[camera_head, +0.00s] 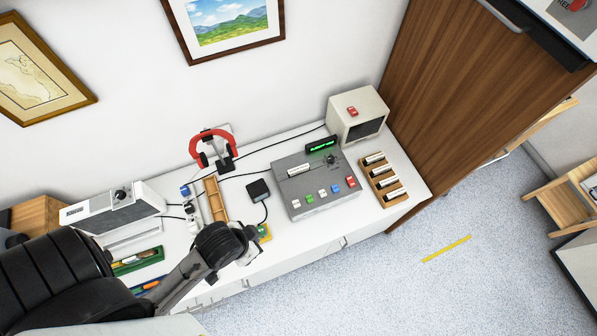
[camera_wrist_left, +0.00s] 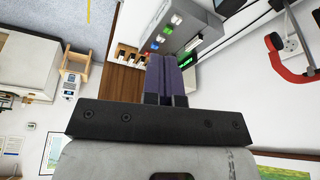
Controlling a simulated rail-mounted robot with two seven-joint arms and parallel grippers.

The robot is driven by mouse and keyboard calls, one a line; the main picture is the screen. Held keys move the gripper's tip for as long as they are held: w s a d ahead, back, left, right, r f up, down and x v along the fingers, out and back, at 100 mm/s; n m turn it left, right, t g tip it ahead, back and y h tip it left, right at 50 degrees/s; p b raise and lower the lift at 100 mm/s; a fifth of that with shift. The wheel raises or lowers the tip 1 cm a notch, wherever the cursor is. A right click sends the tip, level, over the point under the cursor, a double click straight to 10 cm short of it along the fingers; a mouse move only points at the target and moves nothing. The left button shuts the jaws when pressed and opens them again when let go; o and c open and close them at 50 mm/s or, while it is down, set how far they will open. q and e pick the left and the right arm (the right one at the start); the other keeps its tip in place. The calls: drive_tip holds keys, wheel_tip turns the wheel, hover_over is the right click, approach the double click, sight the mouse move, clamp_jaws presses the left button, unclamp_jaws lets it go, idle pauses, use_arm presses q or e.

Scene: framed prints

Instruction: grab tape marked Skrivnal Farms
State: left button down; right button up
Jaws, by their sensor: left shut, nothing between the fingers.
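A wooden rack (camera_head: 370,188) holding several white-labelled tapes (camera_head: 382,178) stands at the right end of the white desk. The labels are too small to read, so I cannot tell which tape is marked Skrivnal Farms. Another white-labelled strip (camera_head: 300,169) shows on the grey console (camera_head: 290,192), left of the rack. My left arm reaches in from the left over the desk's front; its fingers are hard to make out there. In the left wrist view my left gripper (camera_wrist_left: 167,75) is shut and empty, with the console (camera_wrist_left: 185,22) and rack beyond it. My right gripper is not in view.
Red headphones (camera_head: 213,148) on a stand, a small black box (camera_head: 258,190) and cables lie left of the console. A beige monitor (camera_head: 357,115) stands behind the rack. A brown wooden panel (camera_head: 450,90) rises right of the desk.

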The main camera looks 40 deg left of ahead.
use_arm(q)
drive_tip(key=c, duration=1.8)
unclamp_jaws()
drive_tip(key=o, duration=0.9)
drive_tip(key=shift+a, duration=0.15)
